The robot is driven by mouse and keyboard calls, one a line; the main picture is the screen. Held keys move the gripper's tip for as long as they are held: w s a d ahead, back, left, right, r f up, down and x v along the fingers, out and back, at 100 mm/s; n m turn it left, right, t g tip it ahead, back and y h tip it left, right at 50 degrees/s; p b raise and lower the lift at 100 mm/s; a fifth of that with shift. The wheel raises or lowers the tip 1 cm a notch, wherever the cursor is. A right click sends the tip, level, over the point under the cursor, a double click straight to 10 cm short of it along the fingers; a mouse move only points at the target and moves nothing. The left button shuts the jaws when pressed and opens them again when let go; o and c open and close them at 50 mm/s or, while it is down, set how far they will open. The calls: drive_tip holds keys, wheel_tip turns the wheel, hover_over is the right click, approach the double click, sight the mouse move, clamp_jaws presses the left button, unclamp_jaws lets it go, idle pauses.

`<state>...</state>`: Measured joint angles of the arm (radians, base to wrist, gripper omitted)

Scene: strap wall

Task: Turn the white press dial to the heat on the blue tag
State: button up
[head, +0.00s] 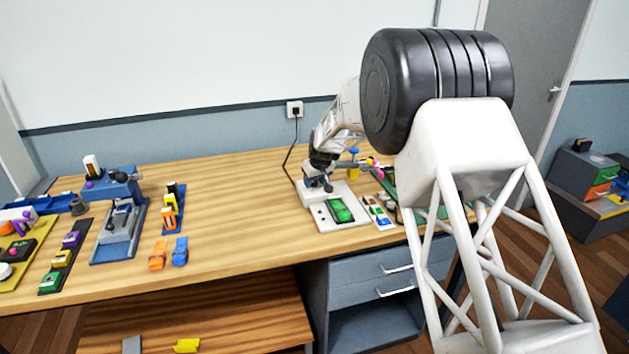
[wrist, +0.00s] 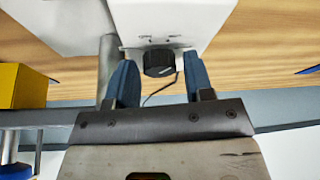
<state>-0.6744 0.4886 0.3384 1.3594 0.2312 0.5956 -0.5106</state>
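The white press (head: 343,200) stands on the bench, right of the middle, with a green piece (head: 341,211) on its base. In the wrist view, the press's white housing (wrist: 185,18) carries a dark round dial (wrist: 158,62) with small unreadable marks beside it. My gripper (wrist: 159,80) is open, its two blue fingertips on either side of the dial with a visible gap to each. In the head view, my gripper (head: 318,183) is at the press and my arm hides part of it. I cannot make out a blue tag for certain.
A white board with small coloured pieces (head: 377,212) lies right of the press. A blue-grey press (head: 120,225), an orange clip (head: 158,256) and a blue clip (head: 181,251) are at left. A cord runs to a wall socket (head: 295,109). The bench middle is clear.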

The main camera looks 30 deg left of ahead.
drive_tip(key=shift+o, duration=0.8)
drive_tip(key=shift+m+h, duration=0.3)
drive_tip(key=shift+m, duration=0.3)
drive_tip(key=shift+m+t, duration=0.3)
drive_tip(key=shift+m, duration=0.1)
drive_tip(key=shift+s+a+m+t+h, duration=0.1)
drive_tip(key=shift+m+t+h, duration=0.2)
drive_tip(key=shift+m, duration=0.65)
drive_tip(key=shift+a+m+t+h, duration=0.1)
drive_tip(key=shift+m+t+h, duration=0.15)
drive_tip(key=shift+m, duration=0.7)
drive_tip(key=shift+m+h, duration=0.25)
drive_tip(key=shift+m, duration=0.45)
drive_tip(key=v, duration=0.8)
drive_tip(key=s+d+r, duration=0.1)
drive_tip(key=d+r, duration=0.2)
drive_tip(key=d, duration=0.4)
drive_tip(key=s+d+r, duration=0.1)
drive_tip(key=d+r, duration=0.3)
drive_tip(key=d, duration=0.4)
drive_tip(key=s+d+r+m, duration=0.1)
drive_tip(key=d+r, duration=0.3)
drive_tip(key=d, duration=0.3)
drive_tip(key=shift+d+h, duration=0.25)
drive_tip(key=shift+h, duration=0.15)
